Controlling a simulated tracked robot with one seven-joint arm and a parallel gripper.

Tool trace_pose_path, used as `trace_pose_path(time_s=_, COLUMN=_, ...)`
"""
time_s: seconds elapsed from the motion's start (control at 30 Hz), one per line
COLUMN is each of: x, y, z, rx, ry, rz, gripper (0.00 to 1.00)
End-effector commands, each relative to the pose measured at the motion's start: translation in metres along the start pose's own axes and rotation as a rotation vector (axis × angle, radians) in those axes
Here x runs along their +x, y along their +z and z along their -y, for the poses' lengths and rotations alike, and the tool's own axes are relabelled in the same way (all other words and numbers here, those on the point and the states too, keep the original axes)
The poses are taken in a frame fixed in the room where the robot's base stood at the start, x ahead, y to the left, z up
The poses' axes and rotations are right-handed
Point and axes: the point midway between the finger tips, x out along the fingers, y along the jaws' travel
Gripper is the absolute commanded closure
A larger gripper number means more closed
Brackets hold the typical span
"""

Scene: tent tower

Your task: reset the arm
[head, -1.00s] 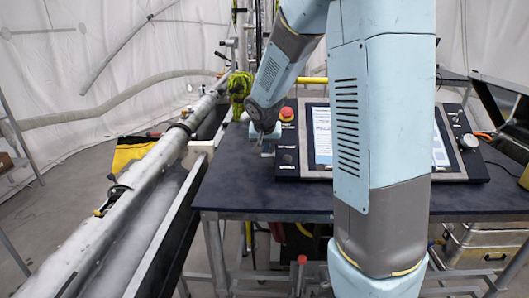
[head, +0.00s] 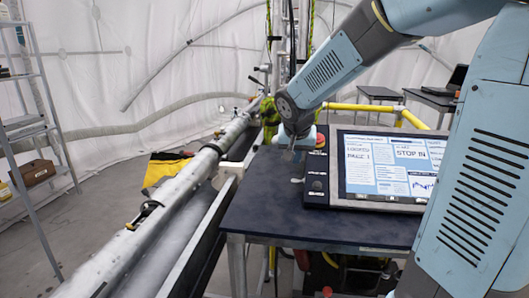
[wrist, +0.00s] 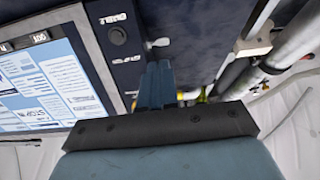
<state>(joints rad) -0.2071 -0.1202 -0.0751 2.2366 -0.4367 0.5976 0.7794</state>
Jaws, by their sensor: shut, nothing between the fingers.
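My arm reaches in from the right in the head view. My gripper (head: 291,151) is at its end, pointing down above the dark table (head: 270,210), just left of the control panel (head: 315,192). In the wrist view my gripper (wrist: 157,82) shows as two blue fingers close together, shut and empty. They are beside the panel's edge, next to a small lever (wrist: 158,43). I cannot tell whether they touch anything.
The panel carries a lit screen (head: 392,165) and a red button (head: 321,141). A long metal tube (head: 165,210) runs along the table's left side. A shelf rack (head: 30,125) stands far left. Yellow railing (head: 375,108) is behind the panel.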

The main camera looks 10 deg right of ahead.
Motion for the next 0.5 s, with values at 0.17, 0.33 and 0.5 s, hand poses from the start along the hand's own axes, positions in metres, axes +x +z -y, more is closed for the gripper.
trace_pose_path(time_s=0.17, x=-0.036, y=0.021, z=-0.025, rx=-0.029, ry=-0.015, rz=0.007, gripper=1.00)
trace_pose_path(time_s=0.33, x=-0.072, y=0.051, z=-0.050, rx=-0.079, ry=-0.041, rz=0.020, gripper=1.00)
trace_pose_path(time_s=0.5, x=-0.103, y=0.086, z=-0.069, rx=-0.136, ry=-0.073, rz=0.030, gripper=1.00)
